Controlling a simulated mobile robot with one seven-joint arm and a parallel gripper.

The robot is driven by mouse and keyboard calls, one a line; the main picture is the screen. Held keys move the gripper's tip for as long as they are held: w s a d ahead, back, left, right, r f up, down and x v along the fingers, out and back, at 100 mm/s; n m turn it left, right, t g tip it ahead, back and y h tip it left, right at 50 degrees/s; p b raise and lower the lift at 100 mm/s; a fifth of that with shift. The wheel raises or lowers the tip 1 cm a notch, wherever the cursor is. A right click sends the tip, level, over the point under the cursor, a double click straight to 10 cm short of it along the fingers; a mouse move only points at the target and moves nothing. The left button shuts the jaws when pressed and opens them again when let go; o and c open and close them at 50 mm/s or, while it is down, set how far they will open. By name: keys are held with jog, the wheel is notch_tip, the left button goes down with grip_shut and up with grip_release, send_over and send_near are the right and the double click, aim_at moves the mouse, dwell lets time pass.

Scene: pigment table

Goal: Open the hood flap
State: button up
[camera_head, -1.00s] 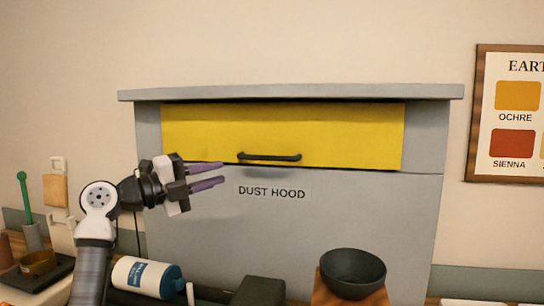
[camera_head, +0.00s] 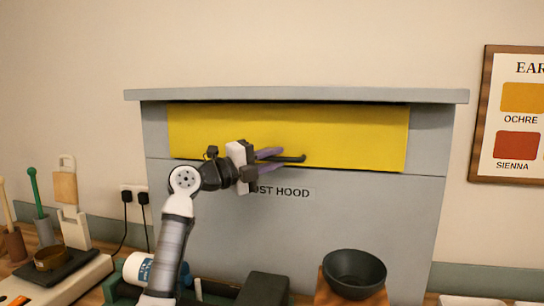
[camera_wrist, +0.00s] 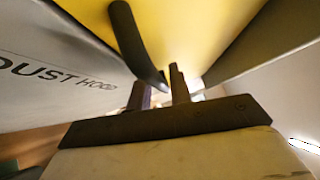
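The hood flap (camera_head: 345,135) is a yellow panel across the top front of the grey dust hood, and it looks shut. A dark bar handle (camera_head: 294,158) is fixed along its lower edge. My gripper (camera_head: 269,159) is at the left part of the handle, with its purple fingers apart, one above and one below the bar in the head view. In the wrist view, the dark handle (camera_wrist: 127,36) runs down toward the fingers against the yellow flap (camera_wrist: 190,30). I cannot tell whether the fingers touch the handle.
The grey hood body (camera_head: 380,225) stands below the flap. A dark bowl (camera_head: 354,274) sits on a wooden block in front of it. A white and blue bottle (camera_head: 140,268) lies at the lower left. The space in front of the flap's right half is clear.

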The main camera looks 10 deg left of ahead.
jog(key=shift+c, duration=0.3)
grip_shut()
jog(key=shift+s, duration=0.15)
